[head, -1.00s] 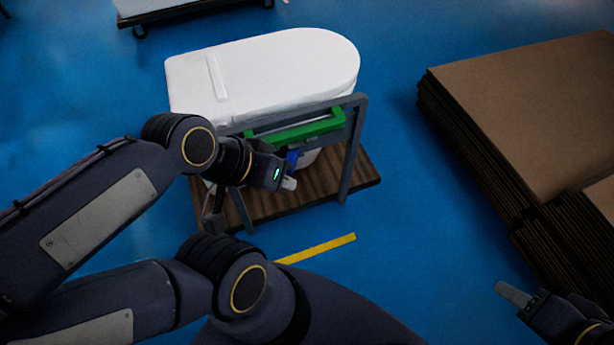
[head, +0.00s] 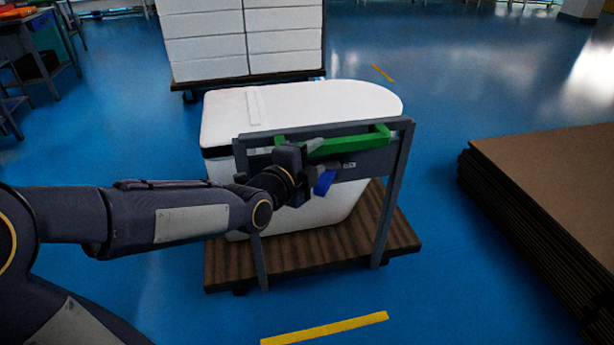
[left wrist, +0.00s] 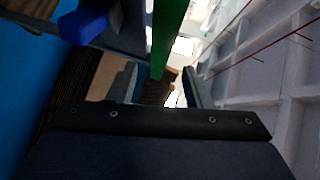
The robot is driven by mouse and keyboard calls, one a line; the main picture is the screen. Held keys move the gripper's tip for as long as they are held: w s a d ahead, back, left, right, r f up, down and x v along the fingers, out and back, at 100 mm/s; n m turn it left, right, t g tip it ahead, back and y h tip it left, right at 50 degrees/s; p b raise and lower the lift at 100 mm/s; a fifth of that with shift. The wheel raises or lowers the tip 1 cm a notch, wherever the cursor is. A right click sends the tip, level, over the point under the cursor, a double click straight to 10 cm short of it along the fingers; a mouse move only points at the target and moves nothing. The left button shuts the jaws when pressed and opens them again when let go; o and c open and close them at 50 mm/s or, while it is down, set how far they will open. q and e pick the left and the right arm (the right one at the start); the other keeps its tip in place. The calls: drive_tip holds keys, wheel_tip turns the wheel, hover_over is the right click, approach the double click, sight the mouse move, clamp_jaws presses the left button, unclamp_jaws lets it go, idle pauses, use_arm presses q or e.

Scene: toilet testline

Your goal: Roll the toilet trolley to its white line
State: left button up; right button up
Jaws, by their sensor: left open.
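The toilet trolley has a striped wooden base (head: 290,262) and a grey upright frame (head: 394,190) with a green handle bar (head: 355,142). A white toilet (head: 300,103) stands on it. My left gripper (head: 313,160) is at the left part of the green handle. In the left wrist view its two fingers (left wrist: 162,88) are apart, with the green bar (left wrist: 168,35) running between or just beyond them; contact cannot be told. A blue piece (head: 324,183) sits just below the handle. No white floor line shows. My right gripper is out of view.
A yellow floor line (head: 325,328) lies in front of the trolley, and an orange-yellow one (head: 382,73) behind. Another trolley with stacked white boxes (head: 245,40) stands behind. Stacked brown sheets (head: 555,185) are at right. Blue floor between is clear.

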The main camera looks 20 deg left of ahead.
sight(328, 149)
use_arm(q)
drive_tip(key=shift+w+f, duration=0.2)
drive_tip(key=shift+w, duration=0.4)
drive_tip(key=b+x, duration=0.1)
drive_tip(key=x, duration=0.5)
drive_tip(key=shift+w+d+r+b, duration=0.1)
drive_tip(key=shift+w+b, duration=0.25)
clamp_jaws()
